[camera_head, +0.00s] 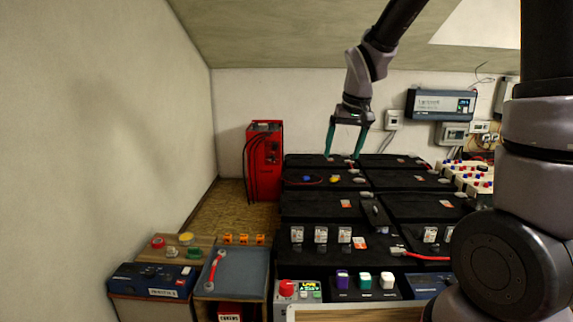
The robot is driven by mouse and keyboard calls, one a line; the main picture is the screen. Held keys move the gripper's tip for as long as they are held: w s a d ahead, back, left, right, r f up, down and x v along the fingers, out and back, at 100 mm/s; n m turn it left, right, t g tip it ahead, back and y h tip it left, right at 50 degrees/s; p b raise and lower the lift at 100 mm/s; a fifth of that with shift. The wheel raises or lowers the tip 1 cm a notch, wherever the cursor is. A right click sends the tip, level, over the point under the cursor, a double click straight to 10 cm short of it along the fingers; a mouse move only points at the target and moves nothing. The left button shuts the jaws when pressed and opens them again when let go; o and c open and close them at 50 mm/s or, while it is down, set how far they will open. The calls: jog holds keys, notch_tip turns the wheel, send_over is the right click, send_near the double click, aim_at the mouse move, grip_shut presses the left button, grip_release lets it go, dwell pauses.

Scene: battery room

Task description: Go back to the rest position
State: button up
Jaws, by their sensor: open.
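My gripper (343,145) hangs from my arm at the upper middle of the head view. Its two green fingers point down and stand apart, with nothing seen between them. In the picture the fingertips overlap the far row of black batteries (322,204). I cannot tell how high above them the tips are. The upper part of my arm leaves the top edge of the frame, and other links of mine fill the right side.
A red cabinet (263,160) stands at the back left by the wall. A blue-grey inverter (441,104) hangs on the back wall. In front are a grey tray (245,278), a dark blue box (150,281) and a control box with a red button (288,288). Floor shows at the left.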

jog(key=s+d+r+m+t, duration=0.2)
jog(key=s+d+r, duration=0.3)
jog(key=s+r, duration=0.2)
jog(key=s+d+r+m+t, duration=0.1)
jog(key=s+d+r+m, duration=0.1)
jog(key=s+d+r, duration=0.2)
jog(key=s+r, duration=0.3)
jog(key=s, duration=0.5)
jog(key=shift+d+r+m+t+y, duration=0.15)
jog(key=shift+d+m+t+y, duration=0.2)
jog(key=shift+m+t+y, duration=0.05)
